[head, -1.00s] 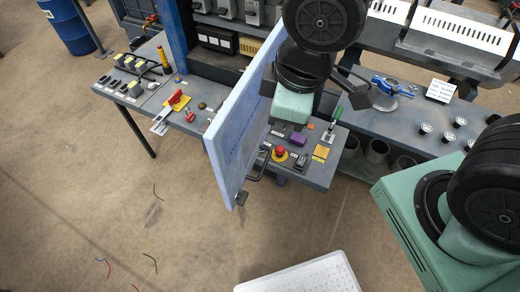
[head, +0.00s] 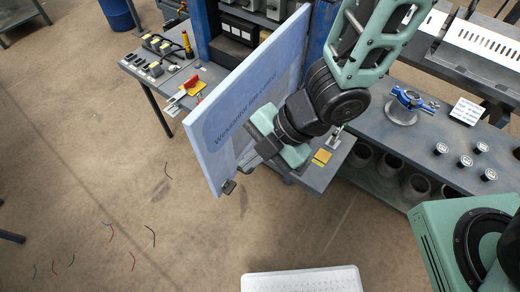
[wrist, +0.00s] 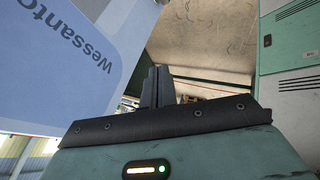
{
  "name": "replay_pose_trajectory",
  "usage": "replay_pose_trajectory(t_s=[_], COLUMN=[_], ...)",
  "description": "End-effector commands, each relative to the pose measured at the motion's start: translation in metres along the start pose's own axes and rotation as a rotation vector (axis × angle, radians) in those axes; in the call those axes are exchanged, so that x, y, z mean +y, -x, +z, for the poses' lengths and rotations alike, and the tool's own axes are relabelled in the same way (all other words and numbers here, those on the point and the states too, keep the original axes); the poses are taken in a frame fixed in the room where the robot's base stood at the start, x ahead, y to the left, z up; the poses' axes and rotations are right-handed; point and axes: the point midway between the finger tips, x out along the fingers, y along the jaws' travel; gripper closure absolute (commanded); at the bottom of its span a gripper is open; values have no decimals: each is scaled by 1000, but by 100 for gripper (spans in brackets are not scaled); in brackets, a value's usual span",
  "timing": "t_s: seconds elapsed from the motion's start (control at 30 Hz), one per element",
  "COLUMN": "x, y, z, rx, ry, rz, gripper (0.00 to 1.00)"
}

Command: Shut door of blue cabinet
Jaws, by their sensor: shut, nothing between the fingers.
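The blue cabinet's door (head: 232,95) stands open in the head view, jutting out from the cabinet (head: 206,22). Its outer face, with lettering, is turned to the right. The door also fills the left of the wrist view (wrist: 55,60). My gripper (head: 248,163) is at the outer face, near the free edge's lower part. Its two fingers stand together and empty in the wrist view (wrist: 158,88). I cannot tell whether they touch the door. My arm and wrist hide part of the door and its handle.
A bench left of the door carries a red switch on a yellow plate (head: 192,85) and several small devices. The right bench holds a blue clamp (head: 408,97) and several round pieces. A white slab (head: 300,281) is at the front. The floor left of the door is mostly clear.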

Motion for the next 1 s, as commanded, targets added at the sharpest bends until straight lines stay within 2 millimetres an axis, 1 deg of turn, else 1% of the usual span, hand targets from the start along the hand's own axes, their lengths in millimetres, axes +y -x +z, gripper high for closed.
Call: replay_pose_trajectory(t_s=[0.03,0.23,0.3,0.5,0.63,1.0], x=[-2,-1,14,32,35,36], y=[-14,-51,-51,-62,-66,-67], z=[0,0,-2,-1,0,0], rx=[3,0,-1,-1,-1,-3], ry=[1,0,0,-1,-2,-5], rz=[-5,-5,1,0,0,2], gripper=[100,100,100,100,100,100])
